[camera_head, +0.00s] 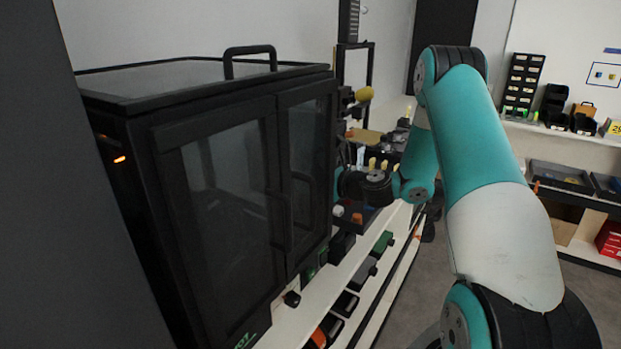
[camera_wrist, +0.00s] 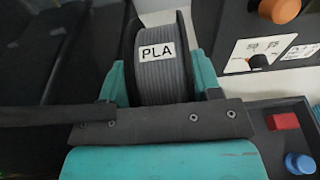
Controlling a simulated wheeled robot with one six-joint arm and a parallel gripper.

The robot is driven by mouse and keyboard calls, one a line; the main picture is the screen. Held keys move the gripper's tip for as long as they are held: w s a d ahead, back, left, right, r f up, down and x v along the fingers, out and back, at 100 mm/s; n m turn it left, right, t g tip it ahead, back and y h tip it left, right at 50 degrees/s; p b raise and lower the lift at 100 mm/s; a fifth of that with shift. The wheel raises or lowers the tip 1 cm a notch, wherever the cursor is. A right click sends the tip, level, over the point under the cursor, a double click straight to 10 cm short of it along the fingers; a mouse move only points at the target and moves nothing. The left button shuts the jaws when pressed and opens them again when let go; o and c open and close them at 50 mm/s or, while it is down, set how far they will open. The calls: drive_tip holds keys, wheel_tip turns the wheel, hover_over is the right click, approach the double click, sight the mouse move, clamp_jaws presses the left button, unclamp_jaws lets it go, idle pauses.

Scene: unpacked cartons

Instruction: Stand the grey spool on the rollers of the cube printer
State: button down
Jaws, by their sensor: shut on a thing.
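The grey spool (camera_wrist: 162,78) with a white PLA label is between the two teal fingers of my gripper (camera_wrist: 160,62) in the wrist view. The fingers press on its two sides, and its grooved rim faces the camera. In the head view a large black box-shaped printer (camera_head: 215,180) with dark glass doors stands at the left; it looks like the cube printer. Its doors look shut, and no rollers can be made out. My wrist is beside its right side, over the bench, and the spool cannot be made out there.
In the wrist view an orange knob (camera_wrist: 278,10), a red block (camera_wrist: 283,121) and a blue knob (camera_wrist: 300,163) lie right of the spool. In the head view an open-frame rack with a yellow spool (camera_head: 363,93) stands behind the printer. Several bins line the shelf below. The floor (camera_head: 425,275) is clear.

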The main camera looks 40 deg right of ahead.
drive_tip(key=shift+f, duration=0.45)
drive_tip(key=shift+c, duration=1.1)
unclamp_jaws()
drive_tip(key=shift+f, duration=0.1)
drive_tip(key=b+v, duration=0.3)
drive_tip(key=v, duration=1.4)
drive_tip(key=shift+s, duration=0.2)
